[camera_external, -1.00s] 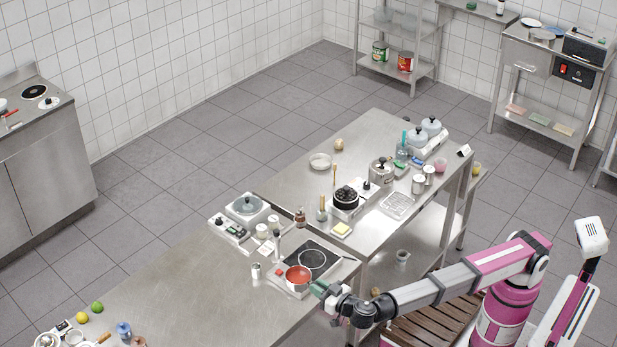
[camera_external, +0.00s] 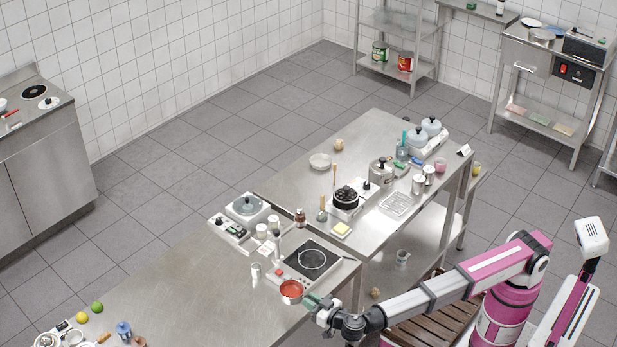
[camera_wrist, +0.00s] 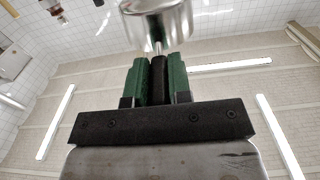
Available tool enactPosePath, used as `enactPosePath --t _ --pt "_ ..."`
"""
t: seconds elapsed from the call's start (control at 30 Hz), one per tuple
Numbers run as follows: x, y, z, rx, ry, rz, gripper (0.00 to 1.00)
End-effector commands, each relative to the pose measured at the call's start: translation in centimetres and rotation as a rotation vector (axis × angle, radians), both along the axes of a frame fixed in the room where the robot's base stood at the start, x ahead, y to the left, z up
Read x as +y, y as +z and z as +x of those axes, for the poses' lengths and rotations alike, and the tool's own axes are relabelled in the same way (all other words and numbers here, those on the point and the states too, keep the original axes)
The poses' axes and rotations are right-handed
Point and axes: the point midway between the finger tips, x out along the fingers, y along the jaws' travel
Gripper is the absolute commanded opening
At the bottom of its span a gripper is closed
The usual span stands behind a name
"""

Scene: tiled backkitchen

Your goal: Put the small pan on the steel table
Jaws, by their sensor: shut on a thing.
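In the wrist view my gripper (camera_wrist: 160,82) has green fingers closed on the dark handle (camera_wrist: 158,70), and the pan's shiny metal side (camera_wrist: 160,22) shows beyond. I cannot tell whether the pan's base touches the table or hangs just above it.
Behind the pan are a small canister (camera_external: 256,274) and a scale with a lidded pot (camera_external: 247,206). A yellow fruit (camera_external: 82,317) and a lime (camera_external: 97,307) lie at the left. The table's middle is clear. A second steel table (camera_external: 290,170) with several items adjoins at the back right.

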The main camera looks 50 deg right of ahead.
Motion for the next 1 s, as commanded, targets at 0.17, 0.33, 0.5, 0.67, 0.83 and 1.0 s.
enactPosePath --t 0.17,0.33,0.5,0.67,0.83,1.0 --pt "0.1 -2.2 3.8 -0.001 -0.003 -0.002 0.0" --pt "0.0 -4.0 6.9 -0.001 -0.002 -0.002 0.0" --pt "0.0 -5.0 8.5 -0.002 -0.001 -0.001 0.0" --pt "0.0 -5.7 8.7 -0.002 0.0 -0.002 0.0" --pt "-0.1 -7.8 8.7 -0.001 0.001 -0.002 0.0" --pt "0.0 -8.8 8.7 -0.002 0.001 -0.001 0.0"
